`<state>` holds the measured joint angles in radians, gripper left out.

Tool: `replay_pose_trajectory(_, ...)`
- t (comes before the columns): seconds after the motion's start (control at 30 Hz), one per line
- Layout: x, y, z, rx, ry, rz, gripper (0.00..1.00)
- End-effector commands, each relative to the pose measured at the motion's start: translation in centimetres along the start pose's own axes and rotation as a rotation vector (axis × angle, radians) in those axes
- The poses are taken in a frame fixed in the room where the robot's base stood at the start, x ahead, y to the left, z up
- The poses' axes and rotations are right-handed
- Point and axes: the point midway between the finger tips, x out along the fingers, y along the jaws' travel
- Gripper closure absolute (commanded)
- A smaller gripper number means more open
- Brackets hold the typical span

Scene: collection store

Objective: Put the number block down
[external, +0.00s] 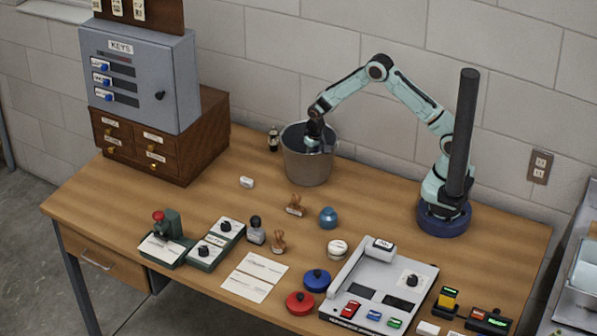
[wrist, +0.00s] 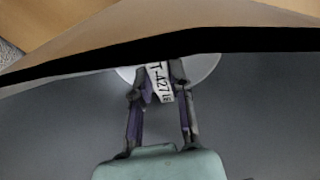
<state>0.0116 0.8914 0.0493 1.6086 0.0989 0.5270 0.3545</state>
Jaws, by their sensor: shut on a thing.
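My gripper (external: 313,143) reaches down into the mouth of the grey bucket (external: 308,168), and its fingertips are hidden behind the bucket wall in the external view. In the wrist view my gripper (wrist: 163,82) is shut on a small white piece with black characters, which I take as the number block (wrist: 160,82). The characters read roughly "T-427", with the rest unclear. The bucket's rim (wrist: 90,50) crosses the top of the wrist view. I cannot tell whether the block touches the bucket. A pale round surface (wrist: 205,66) shows behind the fingers.
A dark lantern-like item (external: 273,139) stands left of the bucket. A small white block (external: 246,182), a wooden-handled stamp (external: 295,205) and a blue round object (external: 328,217) lie in front. The key cabinet (external: 140,80) stands at left. Bare table (external: 375,205) lies right of the bucket.

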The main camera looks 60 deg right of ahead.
Motion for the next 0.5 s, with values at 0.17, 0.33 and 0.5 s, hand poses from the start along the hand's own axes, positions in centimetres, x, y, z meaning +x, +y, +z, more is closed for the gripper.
replay_pose_trajectory(0.17,0.10,0.01,0.02,0.000,-0.001,0.000,1.00)
replay_pose_trajectory(0.33,0.23,0.01,0.04,0.000,-0.001,0.001,0.55)
replay_pose_trajectory(0.5,0.22,0.01,0.04,0.000,-0.001,0.001,0.55)
